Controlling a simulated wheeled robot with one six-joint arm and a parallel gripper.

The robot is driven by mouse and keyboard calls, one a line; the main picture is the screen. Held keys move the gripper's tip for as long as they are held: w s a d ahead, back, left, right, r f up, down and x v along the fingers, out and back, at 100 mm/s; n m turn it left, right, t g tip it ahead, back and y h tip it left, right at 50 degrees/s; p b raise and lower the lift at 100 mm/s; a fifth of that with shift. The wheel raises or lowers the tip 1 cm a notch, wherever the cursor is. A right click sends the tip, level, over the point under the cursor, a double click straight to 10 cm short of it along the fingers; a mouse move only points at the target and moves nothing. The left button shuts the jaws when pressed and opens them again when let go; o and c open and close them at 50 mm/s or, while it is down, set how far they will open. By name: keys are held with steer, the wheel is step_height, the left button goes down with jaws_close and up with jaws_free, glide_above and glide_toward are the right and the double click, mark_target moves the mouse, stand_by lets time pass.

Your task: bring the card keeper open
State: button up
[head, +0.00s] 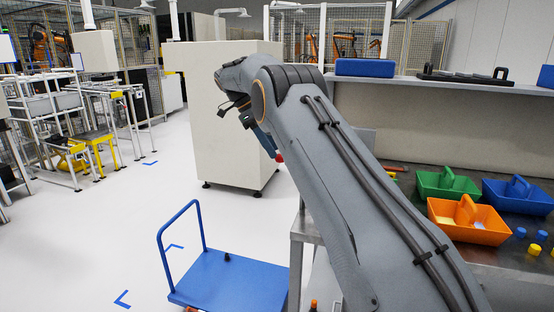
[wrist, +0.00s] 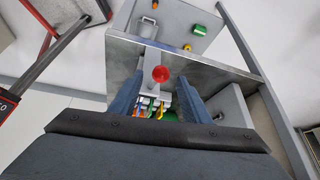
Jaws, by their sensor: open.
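My gripper (wrist: 159,77) is open, its two blue-grey fingers spread in the wrist view. A red ball knob (wrist: 161,74) on a light grey bar shows between and just beyond the fingertips; I cannot tell whether any finger touches it. The bar may be the card keeper, but no part is clearly marked as one. Several coloured pieces (wrist: 153,105), green, orange and yellow, show between the fingers below the knob, partly hidden by my gripper. In the head view my gripper (head: 266,143) is mostly hidden behind my arm, with a small red spot (head: 279,157) at its end.
A workbench at the right holds green (head: 447,185), orange (head: 468,222) and blue (head: 517,195) bins. A blue cart (head: 232,280) stands on the floor, left of the bench. A tall cream cabinet (head: 215,110) stands behind my arm.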

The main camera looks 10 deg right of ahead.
steer(key=shift+v, duration=0.95)
